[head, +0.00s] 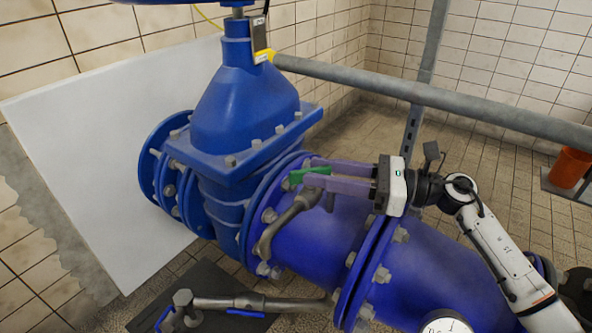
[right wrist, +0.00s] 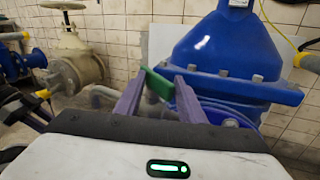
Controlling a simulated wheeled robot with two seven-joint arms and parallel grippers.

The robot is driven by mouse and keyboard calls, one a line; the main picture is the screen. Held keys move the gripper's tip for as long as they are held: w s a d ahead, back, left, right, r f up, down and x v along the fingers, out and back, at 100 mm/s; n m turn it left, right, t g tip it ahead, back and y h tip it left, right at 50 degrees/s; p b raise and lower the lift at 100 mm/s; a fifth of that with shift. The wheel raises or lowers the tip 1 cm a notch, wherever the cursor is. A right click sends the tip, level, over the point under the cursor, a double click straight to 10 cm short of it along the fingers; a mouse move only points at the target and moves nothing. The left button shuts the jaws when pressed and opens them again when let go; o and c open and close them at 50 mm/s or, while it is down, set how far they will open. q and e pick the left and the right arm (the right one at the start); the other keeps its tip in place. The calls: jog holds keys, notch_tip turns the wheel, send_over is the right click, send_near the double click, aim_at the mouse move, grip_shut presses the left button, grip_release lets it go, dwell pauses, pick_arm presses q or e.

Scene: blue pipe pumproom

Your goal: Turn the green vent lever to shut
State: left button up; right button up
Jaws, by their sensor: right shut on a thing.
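The green vent lever (head: 309,172) sits on top of a small bent grey vent pipe (head: 290,217) beside the big blue pipe (head: 330,240). My right gripper (head: 313,173) reaches in from the right, its purple fingers around the lever and shut on it. In the right wrist view the green lever (right wrist: 157,83) shows between the two fingertips (right wrist: 160,84), slanting down to the right. Part of the lever and its valve body are hidden by the fingers. My left gripper is in neither view.
A big blue gate valve (head: 240,100) stands just left of the gripper. A grey rail (head: 440,95) crosses above and behind my right arm. Flange bolts surround the vent. Low down is a grey pipe with a blue handle (head: 245,313). An orange bucket (head: 570,167) stands far right.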

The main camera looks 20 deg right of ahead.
aim_at(291, 171)
jog(key=shift+s+a+x, duration=0.1)
jog(key=shift+s+x, duration=0.05)
jog(key=shift+x, duration=0.85)
jog(key=shift+s+a+x, duration=0.1)
jog(key=shift+s+x, duration=0.05)
jog(key=shift+x, duration=0.9)
jog(key=shift+s+a+x, duration=0.1)
jog(key=shift+s+x, duration=0.05)
jog(key=shift+x, duration=0.85)
jog(key=shift+d, duration=0.1)
jog(key=shift+c, duration=0.3)
